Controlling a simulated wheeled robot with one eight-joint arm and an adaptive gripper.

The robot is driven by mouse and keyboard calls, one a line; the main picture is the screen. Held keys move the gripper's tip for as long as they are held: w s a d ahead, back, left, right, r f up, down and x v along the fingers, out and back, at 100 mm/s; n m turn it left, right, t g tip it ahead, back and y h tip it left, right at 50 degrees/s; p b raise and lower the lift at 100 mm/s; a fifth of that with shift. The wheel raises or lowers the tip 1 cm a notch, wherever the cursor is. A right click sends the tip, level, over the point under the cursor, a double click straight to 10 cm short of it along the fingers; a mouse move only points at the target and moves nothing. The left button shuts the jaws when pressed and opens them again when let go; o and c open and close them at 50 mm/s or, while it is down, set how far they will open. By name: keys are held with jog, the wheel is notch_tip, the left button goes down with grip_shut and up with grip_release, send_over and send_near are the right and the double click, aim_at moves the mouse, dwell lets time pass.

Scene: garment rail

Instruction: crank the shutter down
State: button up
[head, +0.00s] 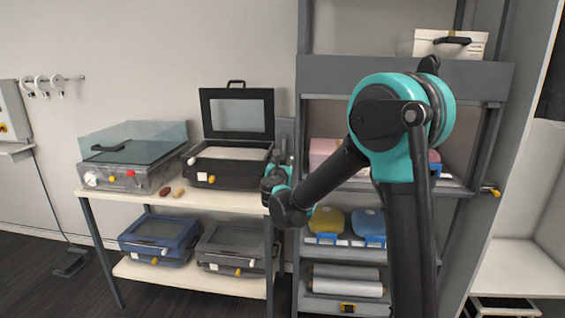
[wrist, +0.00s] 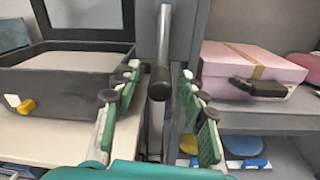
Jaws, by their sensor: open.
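My gripper (wrist: 158,90) is open, with its green-padded fingers spread to the left and right. A crank handle, a grey rod with a black grip (wrist: 160,84), shows between the fingers in the wrist view, with gaps on both sides. How deep the grip sits between them is hard to tell. In the head view my gripper (head: 279,165) is at the rack's left post, and the handle is hidden there. The shutter seems to be the grey band (head: 330,76) across the upper rack; the shelves below it are uncovered.
A pink box (wrist: 252,70) is on the rack shelf right of the gripper. An open black case (wrist: 70,82) stands close on the left, on a white table (head: 240,198). Yellow and blue items (head: 328,220) sit on a lower shelf. A yellow-tipped knob (head: 490,190) is on the right post.

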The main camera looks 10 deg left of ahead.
jog(key=shift+c, duration=0.3)
grip_shut()
jog(key=shift+a, duration=0.1)
jog(key=a+r+m, duration=0.7)
jog(key=r+m, duration=0.2)
jog(key=m, duration=1.2)
jog(key=shift+r+h, duration=0.2)
jog(key=shift+h, duration=0.1)
jog(key=shift+w, duration=0.1)
